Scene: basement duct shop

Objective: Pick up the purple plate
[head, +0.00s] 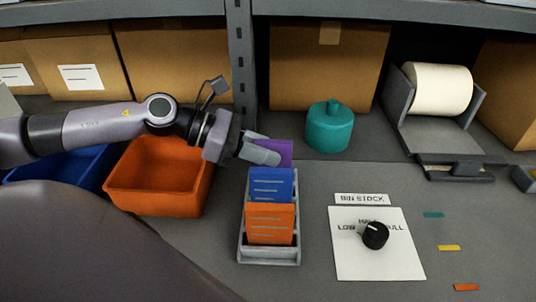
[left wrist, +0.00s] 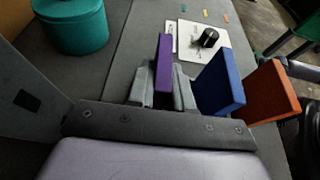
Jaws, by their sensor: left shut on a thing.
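The purple plate (head: 278,151) is between the fingers of my left gripper (head: 262,151) in the head view, just behind the grey rack (head: 269,251). In the left wrist view the purple plate (left wrist: 164,64) stands upright between the two grey fingers (left wrist: 161,90), which are shut on it. A blue plate (head: 270,186) and an orange plate (head: 270,223) stand in the rack. The blue plate (left wrist: 219,82) and orange plate (left wrist: 267,92) also show in the left wrist view. Whether the purple plate's lower edge is clear of the rack is hard to tell. My right gripper is not in view.
An orange bin (head: 158,190) and a blue bin (head: 92,170) stand at the left. A teal canister (head: 329,128) is behind the rack to the right. A white panel with a black knob (head: 375,235) lies right of the rack. A paper roll (head: 438,89) and cardboard boxes (head: 325,70) line the back.

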